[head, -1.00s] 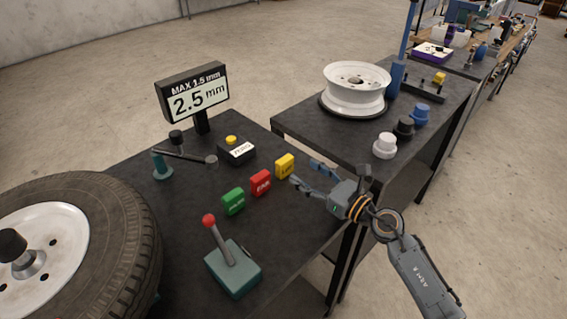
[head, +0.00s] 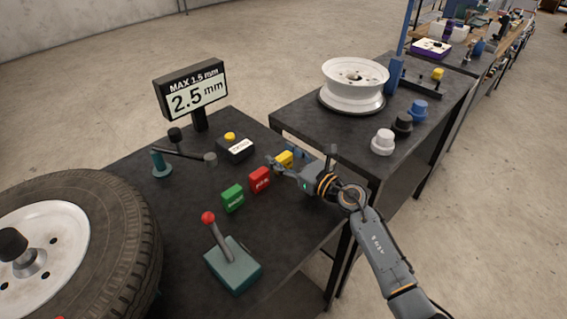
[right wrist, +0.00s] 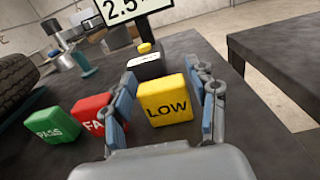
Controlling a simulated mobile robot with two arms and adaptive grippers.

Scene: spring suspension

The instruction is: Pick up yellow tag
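The yellow tag (head: 284,159) is a small block standing on the dark table, and my right gripper partly covers it in the head view. In the right wrist view the yellow tag (right wrist: 164,103) reads "LOW" and sits between the two fingers. My right gripper (head: 284,160) is open around it; in the wrist view its fingers (right wrist: 166,110) stand on either side, with a gap visible at least on the left. The red tag (head: 259,179) and green tag (head: 232,198) stand in a row beside it. My left gripper is not in view.
A display (head: 192,92) reading 2.5 mm stands at the back, with a yellow-button box (head: 235,149) in front. A red-knobbed lever (head: 230,262) and a tyre (head: 125,235) are nearer. A second table (head: 345,140) holds a white wheel rim (head: 353,85).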

